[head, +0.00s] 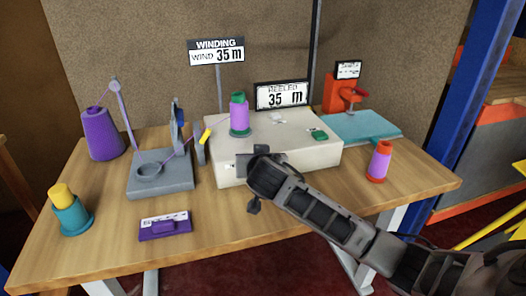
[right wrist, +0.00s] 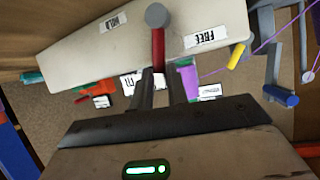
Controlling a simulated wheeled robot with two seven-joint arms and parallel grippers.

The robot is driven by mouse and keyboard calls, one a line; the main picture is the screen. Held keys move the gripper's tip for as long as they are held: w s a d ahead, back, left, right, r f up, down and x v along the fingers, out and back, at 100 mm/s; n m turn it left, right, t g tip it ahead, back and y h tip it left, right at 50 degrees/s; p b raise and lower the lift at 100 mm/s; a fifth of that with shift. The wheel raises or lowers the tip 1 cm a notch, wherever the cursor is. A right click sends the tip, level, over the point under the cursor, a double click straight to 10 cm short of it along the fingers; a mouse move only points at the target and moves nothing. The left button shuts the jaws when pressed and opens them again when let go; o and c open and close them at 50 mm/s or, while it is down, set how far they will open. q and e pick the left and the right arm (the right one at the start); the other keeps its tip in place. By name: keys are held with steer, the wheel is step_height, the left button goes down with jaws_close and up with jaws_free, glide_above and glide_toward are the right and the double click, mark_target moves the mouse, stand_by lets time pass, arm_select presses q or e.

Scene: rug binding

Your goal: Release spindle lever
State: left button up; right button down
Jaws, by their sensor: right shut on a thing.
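The winding machine (head: 280,165) is a cream box in the middle of the table with a purple cone (head: 239,117) on top. In the right wrist view its face (right wrist: 85,45) carries a HOLD label (right wrist: 112,22) and a FREE label (right wrist: 205,37). The spindle lever (right wrist: 158,45) is a red bar with a grey round end, lying between the two labels. My right gripper (right wrist: 161,80) is shut on the lever's red bar. In the head view my right gripper (head: 258,172) is at the machine's front and hides the lever. My left gripper is out of view.
Signs reading 35 m (head: 216,53) (head: 282,96) stand behind. A grey guide stand (head: 160,178) and purple cone (head: 103,135) are left. A teal-yellow spool (head: 70,212) and purple box (head: 165,226) are near the front edge; a red-purple spool (head: 379,162) is right.

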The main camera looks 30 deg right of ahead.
steer(key=shift+a+f, duration=0.1)
steer(key=shift+a, duration=0.1)
steer(key=shift+n+h, duration=0.3)
steer(key=c, duration=1.4)
jaws_free()
steer(key=shift+o, duration=0.2)
steer(key=shift+a+p, duration=0.1)
steer(key=shift+p, duration=0.2)
steer(key=v, duration=1.6)
steer(key=shift+p, duration=0.35)
steer(key=shift+w, duration=0.15)
